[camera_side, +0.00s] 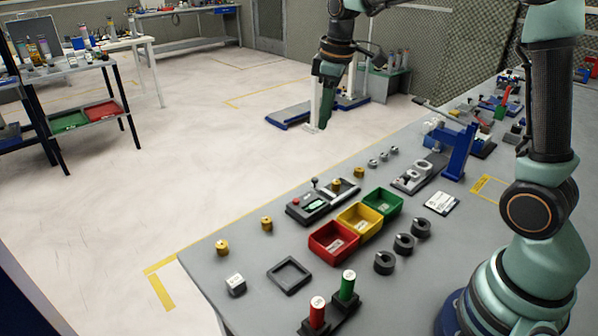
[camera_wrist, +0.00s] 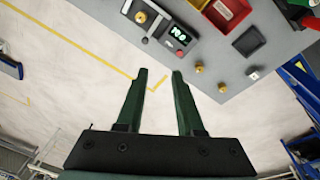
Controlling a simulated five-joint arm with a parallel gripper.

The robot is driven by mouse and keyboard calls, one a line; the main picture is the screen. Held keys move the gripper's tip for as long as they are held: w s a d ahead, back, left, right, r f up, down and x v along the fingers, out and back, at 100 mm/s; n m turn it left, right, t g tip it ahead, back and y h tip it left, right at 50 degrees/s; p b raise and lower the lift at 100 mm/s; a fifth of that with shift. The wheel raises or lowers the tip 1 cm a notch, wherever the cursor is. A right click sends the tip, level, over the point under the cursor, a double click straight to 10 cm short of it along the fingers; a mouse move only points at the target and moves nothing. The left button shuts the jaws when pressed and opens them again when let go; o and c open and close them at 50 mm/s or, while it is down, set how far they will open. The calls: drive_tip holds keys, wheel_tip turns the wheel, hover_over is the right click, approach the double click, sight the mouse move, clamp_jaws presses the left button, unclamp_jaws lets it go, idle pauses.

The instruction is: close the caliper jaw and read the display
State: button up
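The caliper gauge (camera_side: 309,206) is a dark block near the table's far edge, with a red button, a lit green display and a small upright knob. It also shows at the top of the wrist view (camera_wrist: 178,38); the green digits are too small to read surely. A brass cylinder (camera_side: 337,185) stands on its rail, also visible in the wrist view (camera_wrist: 140,17). I cannot tell the jaw's gap. My gripper (camera_side: 325,124) hangs high and apart from the gauge. In the wrist view its two green fingers (camera_wrist: 160,72) are spread with nothing between them.
Red (camera_side: 333,241), yellow (camera_side: 360,219) and green (camera_side: 383,203) bins stand beside the gauge. Loose brass cylinders (camera_side: 222,247) lie toward the left. A blue-framed press (camera_side: 459,150) stands farther right. A red-and-green handled stand (camera_side: 331,312) is at the front.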

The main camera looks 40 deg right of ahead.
sight(315, 179)
drive_tip(key=w+d+f+n, duration=0.1)
drive_tip(key=w+f, duration=0.1)
drive_tip(key=f, duration=0.5)
drive_tip(key=w+d+f+n+g, duration=0.1)
drive_tip(key=w+f, duration=0.1)
drive_tip(key=f, duration=0.4)
drive_tip(key=w+d+f+n, duration=0.1)
drive_tip(key=w+f, duration=0.1)
drive_tip(key=f, duration=0.5)
drive_tip(key=shift+w+d+f+g, duration=0.1)
drive_tip(key=shift+d+f+g, duration=0.25)
drive_tip(key=shift+g, duration=0.05)
drive_tip(key=shift+c, duration=0.3)
clamp_jaws()
